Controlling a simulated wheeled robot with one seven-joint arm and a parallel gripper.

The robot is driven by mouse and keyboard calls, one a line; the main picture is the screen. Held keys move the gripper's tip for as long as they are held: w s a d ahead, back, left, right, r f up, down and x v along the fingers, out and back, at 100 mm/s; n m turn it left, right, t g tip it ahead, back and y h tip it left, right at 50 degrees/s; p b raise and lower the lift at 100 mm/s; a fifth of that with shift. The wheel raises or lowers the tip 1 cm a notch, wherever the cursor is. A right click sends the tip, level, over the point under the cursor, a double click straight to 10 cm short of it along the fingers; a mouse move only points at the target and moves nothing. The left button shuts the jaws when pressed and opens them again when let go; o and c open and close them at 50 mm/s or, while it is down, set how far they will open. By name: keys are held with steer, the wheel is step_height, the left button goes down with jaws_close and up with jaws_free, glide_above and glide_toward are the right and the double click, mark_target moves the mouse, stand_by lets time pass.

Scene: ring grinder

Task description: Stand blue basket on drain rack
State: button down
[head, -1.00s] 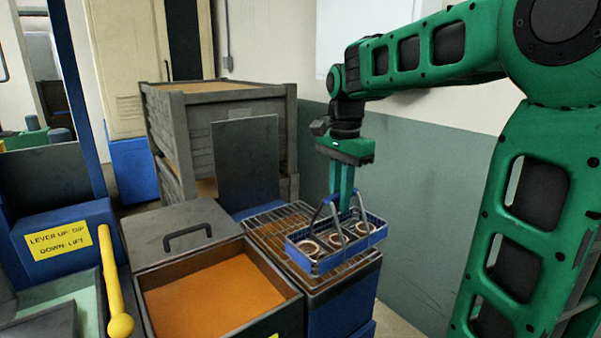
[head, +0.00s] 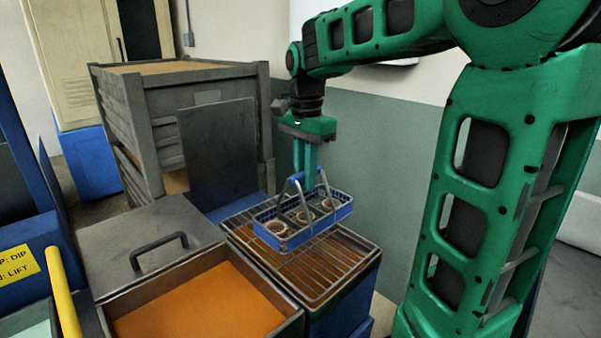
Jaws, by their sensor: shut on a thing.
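The blue basket (head: 286,241) is a small wire-handled carrier with several rings (head: 276,227) in its compartments. It is upright and over the back part of the drain rack (head: 316,283), a wire grid on top of a blue stand. The front wires of the rack are bare.
Left of the rack is an open tank of orange liquid (head: 205,308), with a grey lid with a handle (head: 150,262) behind it. A dark upright panel (head: 217,155) and a grey slatted crate (head: 185,75) stand behind. A yellow lever (head: 64,295) is at far left.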

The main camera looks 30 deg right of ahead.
steer(key=shift+f, duration=2.75)
steer(key=c, duration=1.6)
jaws_free()
steer(key=shift+c, duration=0.2)
step_height(320, 180, up, 11)
steer(key=shift+f, duration=0.15)
